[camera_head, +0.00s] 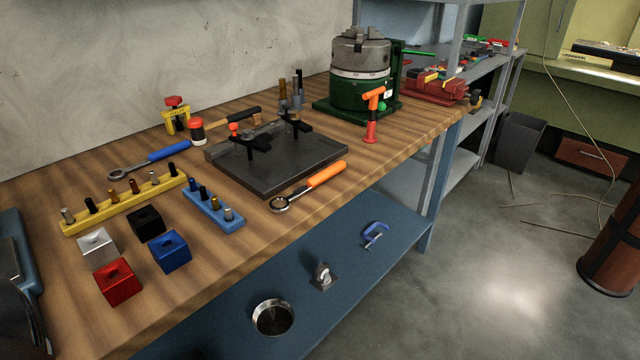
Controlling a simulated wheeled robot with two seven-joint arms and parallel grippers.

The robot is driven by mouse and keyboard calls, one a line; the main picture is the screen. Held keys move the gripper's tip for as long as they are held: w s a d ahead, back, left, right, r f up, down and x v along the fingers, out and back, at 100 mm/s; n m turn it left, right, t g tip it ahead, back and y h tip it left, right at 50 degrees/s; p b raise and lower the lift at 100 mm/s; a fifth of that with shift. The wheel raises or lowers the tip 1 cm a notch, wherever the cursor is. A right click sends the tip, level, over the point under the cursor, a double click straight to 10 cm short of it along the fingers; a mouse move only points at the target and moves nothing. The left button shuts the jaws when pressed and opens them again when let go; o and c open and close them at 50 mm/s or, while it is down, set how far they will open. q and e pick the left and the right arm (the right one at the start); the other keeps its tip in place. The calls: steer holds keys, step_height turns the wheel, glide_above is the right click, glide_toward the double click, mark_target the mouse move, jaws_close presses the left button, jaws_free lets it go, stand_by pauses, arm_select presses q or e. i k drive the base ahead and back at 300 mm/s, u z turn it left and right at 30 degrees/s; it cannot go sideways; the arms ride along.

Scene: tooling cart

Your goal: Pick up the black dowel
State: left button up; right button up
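A yellow rack (122,207) on the wooden bench holds a row of short dowels. Two of them look black: one near its left end (91,205) and one at its right end (172,168). A shorter blue rack (214,210) stands to its right. It holds a black dowel (192,185) at its far end, with a second dark dowel (203,192), a bronze one and a silver one. All these dowels stand upright. I cannot make out either gripper.
Silver, black (147,221), blue (169,252) and red (117,282) blocks with top holes sit in front of the racks. A dark fixture plate (275,165) and orange-handled wrench (325,174) lie right. A dark shape (18,318) at lower left is unclear.

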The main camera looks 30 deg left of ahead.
mark_target(203, 190)
steer(key=z, duration=0.55)
steer(key=i, duration=1.45)
steer(key=u, duration=2.75)
